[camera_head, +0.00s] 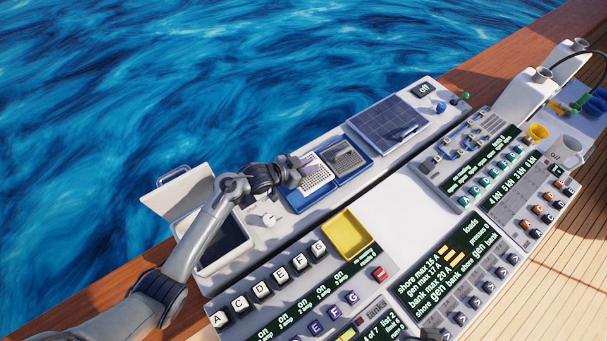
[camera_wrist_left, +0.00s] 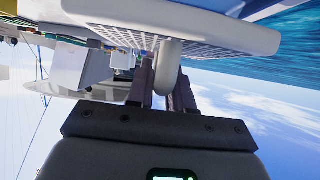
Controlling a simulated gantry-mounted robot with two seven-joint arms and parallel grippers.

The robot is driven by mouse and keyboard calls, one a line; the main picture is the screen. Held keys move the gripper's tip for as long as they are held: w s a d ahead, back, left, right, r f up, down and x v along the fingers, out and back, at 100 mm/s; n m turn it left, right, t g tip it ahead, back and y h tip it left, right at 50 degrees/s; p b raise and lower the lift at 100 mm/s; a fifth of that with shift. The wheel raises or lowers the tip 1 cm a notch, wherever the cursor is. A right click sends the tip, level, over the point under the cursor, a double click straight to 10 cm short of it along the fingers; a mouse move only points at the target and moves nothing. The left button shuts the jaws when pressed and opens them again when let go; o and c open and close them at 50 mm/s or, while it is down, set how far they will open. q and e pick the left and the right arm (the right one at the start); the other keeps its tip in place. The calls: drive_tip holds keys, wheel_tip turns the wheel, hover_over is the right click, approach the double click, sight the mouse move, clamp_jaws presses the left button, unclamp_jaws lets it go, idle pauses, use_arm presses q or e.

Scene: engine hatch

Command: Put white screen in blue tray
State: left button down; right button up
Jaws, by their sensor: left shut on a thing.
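The white screen (camera_head: 317,174) is a pale perforated panel at the left part of the blue tray (camera_head: 303,203) in the head view. My left gripper (camera_head: 287,172) is at the screen's left edge. In the left wrist view, the fingers of my left gripper (camera_wrist_left: 164,88) are shut on a white rounded handle that joins the perforated white screen (camera_wrist_left: 185,38). Whether the screen rests in the tray or hovers just over it I cannot tell. A dark grey screen (camera_head: 346,157) lies in the right part of the tray. My right gripper is not in view.
A solar panel (camera_head: 388,122) lies right of the tray on the white console. An open-lidded box (camera_head: 222,243) and a white knob (camera_head: 268,219) are to the left. A yellow tray (camera_head: 346,235) and lettered button panels are in front. Water lies beyond the console.

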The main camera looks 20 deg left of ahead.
use_arm(q)
drive_tip(key=shift+s+a+f, duration=0.45)
drive_tip(key=shift+s+a, duration=0.1)
drive_tip(key=shift+f, duration=1.95)
drive_tip(key=shift+f, duration=0.1)
drive_tip(key=c, duration=1)
unclamp_jaws()
